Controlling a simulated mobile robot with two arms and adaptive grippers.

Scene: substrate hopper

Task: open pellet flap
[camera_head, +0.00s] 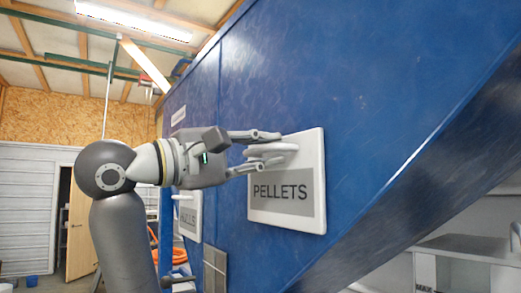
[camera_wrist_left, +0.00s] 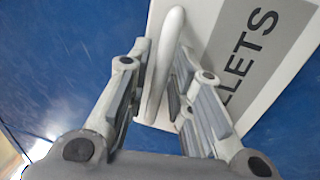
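The white pellet flap (camera_head: 316,170) with a grey "PELLETS" label sits flat against the blue hopper wall in the head view. Its rounded white handle (camera_head: 272,149) sticks out near the top. My left gripper (camera_head: 268,152) is at the handle, one finger above and one below it. In the left wrist view the handle (camera_wrist_left: 163,60) runs between the two fingers of the gripper (camera_wrist_left: 160,82). Narrow gaps seem to show between pads and handle, so the gripper looks open around it. The flap (camera_wrist_left: 215,45) also shows there, its label partly hidden by a finger. My right gripper is not in view.
The blue hopper wall (camera_head: 370,80) fills the right side and slopes inward below the flap. A second flap marked "HULLS" (camera_head: 190,216) is farther left, partly behind my arm. A grey bench (camera_head: 470,247) stands at lower right. An open door (camera_head: 82,230) is far left.

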